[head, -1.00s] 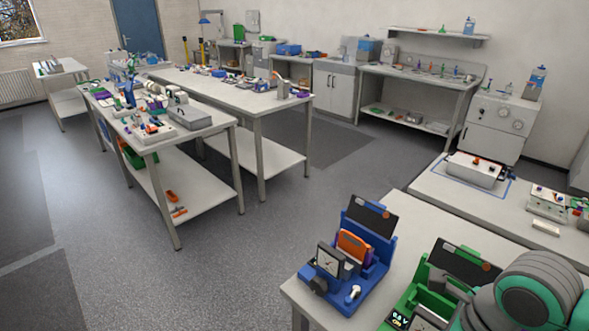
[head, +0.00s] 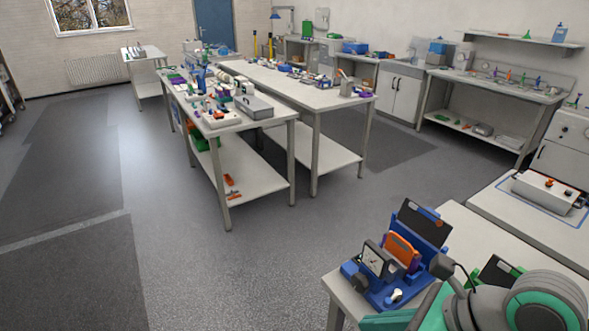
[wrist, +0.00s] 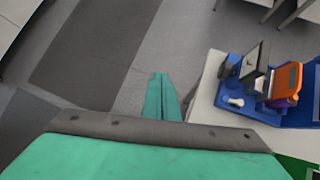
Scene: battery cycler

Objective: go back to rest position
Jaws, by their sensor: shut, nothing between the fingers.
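My gripper (wrist: 162,97) shows in the wrist view as two green fingers pressed together, with nothing between them. It is over the grey floor, just left of the near table's corner. In the head view my grey and green arm fills the lower right, and the fingertips are not clear there. The blue battery cycler (head: 387,283) stands on the near table (head: 338,287), with a dial meter and an orange block (head: 400,248) in it. It also shows in the wrist view (wrist: 235,88), to the right of my gripper and apart from it.
A green device is mostly hidden behind my arm. A neighbouring table with a white box (head: 548,191) is at the right. Long workbenches (head: 275,129) with many items stand further back. The floor (head: 200,280) to the left is clear.

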